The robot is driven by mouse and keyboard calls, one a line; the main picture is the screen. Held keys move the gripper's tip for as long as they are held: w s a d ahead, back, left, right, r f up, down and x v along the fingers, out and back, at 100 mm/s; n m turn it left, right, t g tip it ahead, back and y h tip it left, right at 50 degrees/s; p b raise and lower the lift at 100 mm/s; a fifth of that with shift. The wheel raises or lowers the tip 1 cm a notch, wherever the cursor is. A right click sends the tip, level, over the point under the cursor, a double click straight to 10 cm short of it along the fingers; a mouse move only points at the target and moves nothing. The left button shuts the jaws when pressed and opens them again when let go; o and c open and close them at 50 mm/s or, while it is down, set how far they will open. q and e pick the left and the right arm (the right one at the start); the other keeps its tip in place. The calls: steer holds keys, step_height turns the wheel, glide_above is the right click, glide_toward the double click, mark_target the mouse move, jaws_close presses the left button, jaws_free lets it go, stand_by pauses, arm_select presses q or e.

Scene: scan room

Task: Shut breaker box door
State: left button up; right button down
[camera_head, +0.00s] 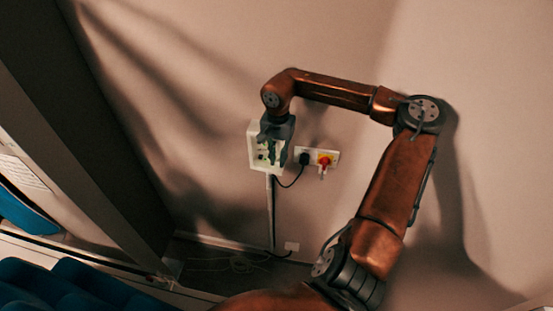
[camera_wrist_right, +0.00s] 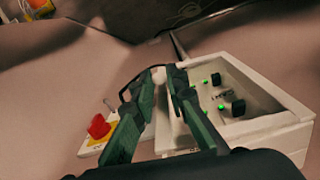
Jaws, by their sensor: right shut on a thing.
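The white breaker box (camera_head: 253,150) is mounted on the wall in the middle of the head view. Its front is open, and the wrist view shows its rim (camera_wrist_right: 262,126), black switches and green lights inside. My right gripper (camera_head: 272,157) is at the box's right side. In the wrist view its dark green fingers (camera_wrist_right: 161,80) stand on either side of a narrow white piece, which looks like the door (camera_wrist_right: 164,115) seen nearly edge-on. They are shut on it. The fingers hide much of the door. My left gripper is out of view.
A wall plate with a yellow and red switch (camera_head: 324,160) and a black plug (camera_head: 304,158) sits just right of the box. A cable and white conduit (camera_head: 271,215) run down below. Blue seats (camera_head: 80,285) stand at the lower left. The wall above is clear.

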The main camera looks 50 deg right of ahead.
steer(key=shift+r, duration=0.1)
steer(key=c, duration=1.9)
jaws_free()
steer(key=shift+c, duration=0.2)
step_height(320, 180, up, 12)
